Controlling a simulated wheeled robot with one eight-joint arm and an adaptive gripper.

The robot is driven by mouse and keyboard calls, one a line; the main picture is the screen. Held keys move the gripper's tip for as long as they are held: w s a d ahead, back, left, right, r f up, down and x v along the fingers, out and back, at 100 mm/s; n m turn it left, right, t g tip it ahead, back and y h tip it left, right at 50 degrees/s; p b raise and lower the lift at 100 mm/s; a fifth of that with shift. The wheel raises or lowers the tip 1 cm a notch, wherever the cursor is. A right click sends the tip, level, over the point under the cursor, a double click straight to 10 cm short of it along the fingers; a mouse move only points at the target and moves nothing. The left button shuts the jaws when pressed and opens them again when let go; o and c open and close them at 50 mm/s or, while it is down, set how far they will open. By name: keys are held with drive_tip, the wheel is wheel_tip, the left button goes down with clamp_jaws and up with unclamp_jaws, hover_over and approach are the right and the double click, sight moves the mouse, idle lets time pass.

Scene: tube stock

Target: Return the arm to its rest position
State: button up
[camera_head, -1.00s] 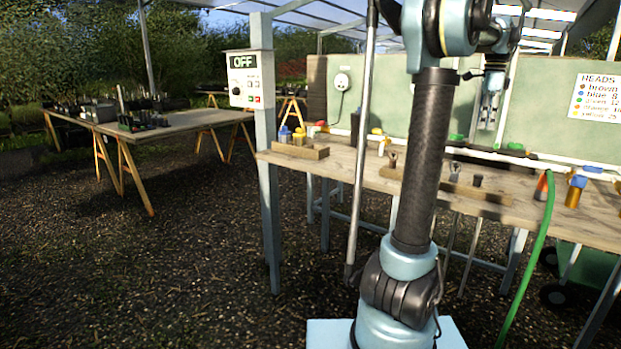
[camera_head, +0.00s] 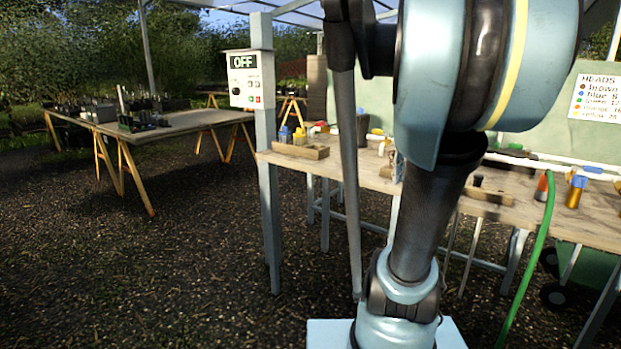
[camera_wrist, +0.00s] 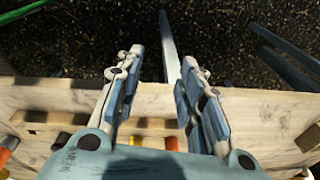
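My arm (camera_head: 440,120) rises in front of the bench and fills the middle right of the head view, its large blue and black joint close to the camera. My gripper (camera_wrist: 160,62) shows in the wrist view with its two fingers apart and nothing between them. It points down over the front edge of the wooden bench, with dark ground beyond. In the head view my arm hides most or all of the gripper.
The wooden bench (camera_head: 531,228) holds a wooden block (camera_head: 300,151) and several coloured fittings. A post carries a control box (camera_head: 250,79) reading OFF. A green hose (camera_head: 527,267) hangs at the right. Another table (camera_head: 185,124) stands at the far left. The ground between is clear.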

drive_tip(key=s+a+f+n, duration=0.4)
drive_tip(key=s+f, duration=0.2)
drive_tip(key=f, duration=0.3)
drive_tip(key=s+a+f+n, duration=0.5)
drive_tip(key=s+f, duration=0.2)
drive_tip(key=f, duration=0.1)
drive_tip(key=shift+f+t, duration=0.35)
drive_tip(key=shift+t, duration=0.05)
